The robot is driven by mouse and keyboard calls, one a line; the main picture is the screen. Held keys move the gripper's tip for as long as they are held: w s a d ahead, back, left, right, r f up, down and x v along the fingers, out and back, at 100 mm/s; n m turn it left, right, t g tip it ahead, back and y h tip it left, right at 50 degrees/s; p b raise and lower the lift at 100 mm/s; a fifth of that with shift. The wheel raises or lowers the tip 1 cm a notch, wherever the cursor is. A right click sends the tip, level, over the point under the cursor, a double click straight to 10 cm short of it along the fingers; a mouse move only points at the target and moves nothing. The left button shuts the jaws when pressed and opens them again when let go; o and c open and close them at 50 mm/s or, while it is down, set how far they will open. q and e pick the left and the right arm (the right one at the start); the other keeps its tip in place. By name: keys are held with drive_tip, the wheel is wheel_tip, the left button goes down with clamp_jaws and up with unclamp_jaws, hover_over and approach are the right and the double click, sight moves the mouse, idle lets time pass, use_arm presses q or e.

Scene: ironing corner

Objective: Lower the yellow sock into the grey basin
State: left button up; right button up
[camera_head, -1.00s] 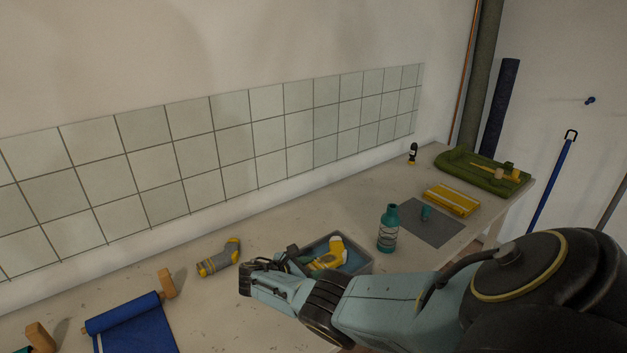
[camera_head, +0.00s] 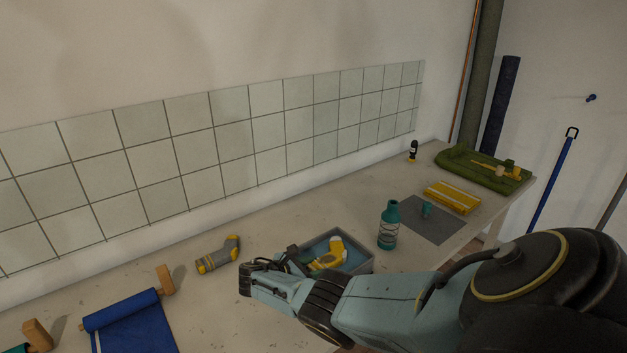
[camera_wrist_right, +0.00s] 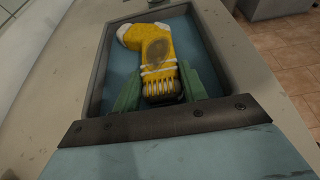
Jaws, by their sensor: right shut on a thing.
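The yellow sock (camera_head: 335,249), with a pale toe or heel band and a grey-brown patch, shows over the grey basin (camera_head: 358,268) in the head view. In the right wrist view the sock (camera_wrist_right: 155,45) stretches away from my fingers, inside the outline of the basin rim (camera_wrist_right: 98,65). My right gripper (camera_wrist_right: 160,86) is shut on the sock's ribbed cuff, between its green fingers. I cannot tell whether the sock touches the basin's blue floor. In the head view my wrist partly hides the basin's near left side. My left gripper is not in view.
A grey sock with yellow ends (camera_head: 218,256) lies left of the basin. A teal bottle (camera_head: 388,228) stands close to its right. A blue roll of cloth (camera_head: 130,325) lies at the front left. A yellow folded cloth (camera_head: 452,197) and green towel (camera_head: 480,168) lie farther right.

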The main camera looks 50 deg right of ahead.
drive_tip(key=shift+f, duration=0.1)
drive_tip(key=o, duration=1.1)
drive_tip(key=shift+c, duration=0.2)
